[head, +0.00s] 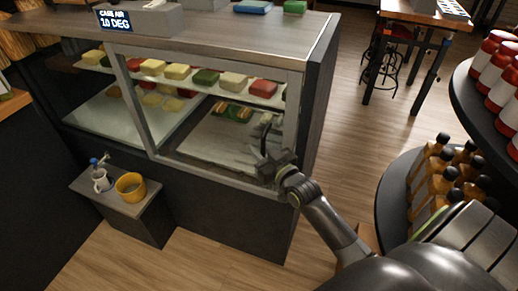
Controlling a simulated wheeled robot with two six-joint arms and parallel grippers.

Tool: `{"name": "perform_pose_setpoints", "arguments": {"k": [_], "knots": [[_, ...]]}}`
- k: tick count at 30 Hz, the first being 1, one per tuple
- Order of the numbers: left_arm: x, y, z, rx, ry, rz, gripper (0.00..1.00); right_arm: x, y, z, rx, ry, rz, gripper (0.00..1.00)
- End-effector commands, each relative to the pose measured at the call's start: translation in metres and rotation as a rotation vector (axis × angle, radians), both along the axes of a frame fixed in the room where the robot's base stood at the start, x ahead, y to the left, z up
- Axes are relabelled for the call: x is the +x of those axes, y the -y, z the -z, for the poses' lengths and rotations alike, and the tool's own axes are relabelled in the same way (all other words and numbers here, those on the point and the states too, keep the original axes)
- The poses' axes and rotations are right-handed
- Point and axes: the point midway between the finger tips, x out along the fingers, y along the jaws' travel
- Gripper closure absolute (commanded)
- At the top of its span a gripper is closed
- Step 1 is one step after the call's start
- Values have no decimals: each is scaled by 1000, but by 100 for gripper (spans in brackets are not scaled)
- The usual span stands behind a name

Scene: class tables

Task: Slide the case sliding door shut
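The display case (215,215) is dark with a pale metal frame, and fills the left and middle of the head view. A slanted upright (131,100) divides its front into two halves. The sliding door's glass is hard to make out, so I cannot tell which half it covers. My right gripper (266,148) is at the lower right of the case front, by the right-hand upright (293,110). Its fingers overlap the right half in the picture. I cannot tell whether they touch the door or how wide they are. My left gripper is out of view.
Colored blocks of food (206,77) stand on the case's upper shelf. A small stand (120,198) with a mug and yellow bowl (131,187) is in front at left. A dark round shelf (392,195) with bottles is at right. Wooden floor (345,130) lies between.

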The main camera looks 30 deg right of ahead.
Motion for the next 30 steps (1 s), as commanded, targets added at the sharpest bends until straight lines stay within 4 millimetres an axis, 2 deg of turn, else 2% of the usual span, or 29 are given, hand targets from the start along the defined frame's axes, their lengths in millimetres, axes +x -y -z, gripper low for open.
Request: {"name": "perform_pose_setpoints", "arguments": {"k": [5, 8, 11, 24, 30], "knots": [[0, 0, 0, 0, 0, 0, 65, -2, 0, 0, 0, 0, 0, 78], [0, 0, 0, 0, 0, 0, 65, -11, 1, 1, 1, -1, 0, 78], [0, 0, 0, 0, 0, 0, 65, -26, 2, 1, -1, -2, 0, 78], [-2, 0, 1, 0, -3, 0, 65, -118, 9, 1, -1, -4, 0, 78], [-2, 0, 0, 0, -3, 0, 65, -151, 12, 1, 0, -4, 1, 78]]}}
